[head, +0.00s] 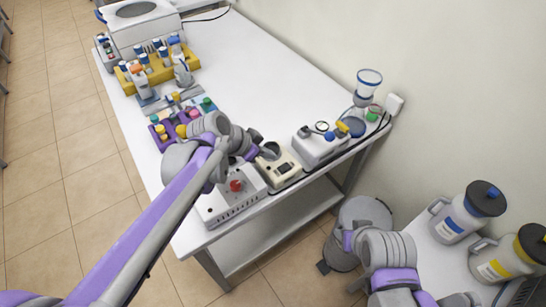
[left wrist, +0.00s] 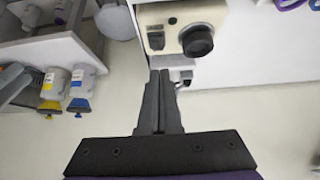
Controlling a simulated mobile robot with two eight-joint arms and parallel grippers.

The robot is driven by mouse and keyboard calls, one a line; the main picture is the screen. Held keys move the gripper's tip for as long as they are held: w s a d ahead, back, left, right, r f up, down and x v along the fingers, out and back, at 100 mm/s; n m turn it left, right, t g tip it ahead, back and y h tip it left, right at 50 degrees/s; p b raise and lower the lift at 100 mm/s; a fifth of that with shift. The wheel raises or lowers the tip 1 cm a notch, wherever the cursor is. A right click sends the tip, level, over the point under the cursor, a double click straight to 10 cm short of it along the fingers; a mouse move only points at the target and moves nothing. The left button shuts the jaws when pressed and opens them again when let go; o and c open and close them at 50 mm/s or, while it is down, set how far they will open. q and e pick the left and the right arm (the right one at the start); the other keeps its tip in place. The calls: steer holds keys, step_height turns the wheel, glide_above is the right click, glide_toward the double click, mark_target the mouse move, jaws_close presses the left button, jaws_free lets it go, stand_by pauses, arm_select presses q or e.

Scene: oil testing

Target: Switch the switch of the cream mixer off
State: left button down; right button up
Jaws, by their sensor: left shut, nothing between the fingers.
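The cream mixer (head: 279,169) is a small cream box near the front edge of the white table, with a dark round part at its back. My left gripper partly overlaps it in the head view. My left gripper (left wrist: 167,72) is shut and empty. Its fingertips appear just below the mixer's edge, below the switch; contact cannot be told. My right arm shows at lower right, but its fingers are not visible.
A white box with a red knob (head: 236,186) stands left of the mixer, a white device (head: 320,146) right. A dark cable (left wrist: 185,76) runs close by my fingertips. Jugs (head: 458,217) stand on a side table. The table's middle back is clear.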

arm_select(q)
steer(key=s+a+r, duration=0.3)
steer(key=a+r, duration=0.1)
steer(key=shift+s, duration=0.25)
stand_by(0.3)
steer(key=s+a+f+n+y, duration=0.3)
steer(key=s+a+f+n, duration=0.1)
steer(key=s, duration=0.4)
steer(key=s+a+f+n+t+y, duration=0.1)
steer(key=s+a+f+n+y, duration=0.2)
steer(key=s+a+f+n, duration=0.2)
steer(key=s+a+n, duration=0.1)
steer(key=s, duration=0.2)
steer(key=shift+s+a+n, duration=0.2)
steer(key=shift+a+n, duration=0.05)
steer(key=shift+n, duration=0.15)
steer(key=shift+f, duration=0.1)
stand_by(0.6)
